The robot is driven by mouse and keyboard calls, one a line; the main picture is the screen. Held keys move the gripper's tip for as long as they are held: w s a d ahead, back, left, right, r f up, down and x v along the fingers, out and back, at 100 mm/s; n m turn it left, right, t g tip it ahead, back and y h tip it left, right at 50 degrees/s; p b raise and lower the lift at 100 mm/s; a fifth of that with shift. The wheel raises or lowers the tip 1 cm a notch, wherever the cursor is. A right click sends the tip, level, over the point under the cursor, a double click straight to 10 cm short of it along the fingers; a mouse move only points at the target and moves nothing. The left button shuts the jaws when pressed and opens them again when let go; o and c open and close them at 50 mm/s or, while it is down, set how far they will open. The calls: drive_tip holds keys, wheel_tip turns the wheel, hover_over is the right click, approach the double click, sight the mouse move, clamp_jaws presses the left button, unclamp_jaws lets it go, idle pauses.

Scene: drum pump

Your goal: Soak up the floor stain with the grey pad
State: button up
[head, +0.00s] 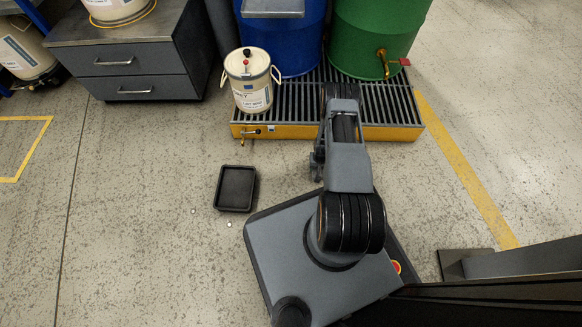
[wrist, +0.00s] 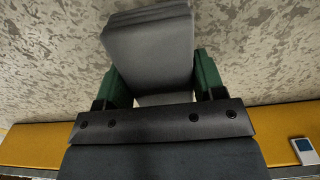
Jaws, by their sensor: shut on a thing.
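The grey pad (wrist: 150,50) is a thick grey block in the wrist view. My gripper (wrist: 162,84) is shut on it, with a green finger at each side. The pad's far end points toward the speckled floor (wrist: 50,55); I cannot tell whether it touches it. In the head view my arm reaches up to the front of the drum pallet and hides most of my gripper and the pad. I cannot make out a distinct stain in either view.
The yellow-sided grated pallet (head: 280,132) carries a blue drum (head: 283,45), a green drum (head: 375,40) and a cream can (head: 249,82). A black tray (head: 236,188) lies on the floor beside my base. A drawer cabinet (head: 125,68) stands at left. Floor left of the tray is mostly clear.

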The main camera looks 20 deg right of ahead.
drive_tip(key=shift+r+p, duration=1.7)
drive_tip(key=shift+r, duration=0.95)
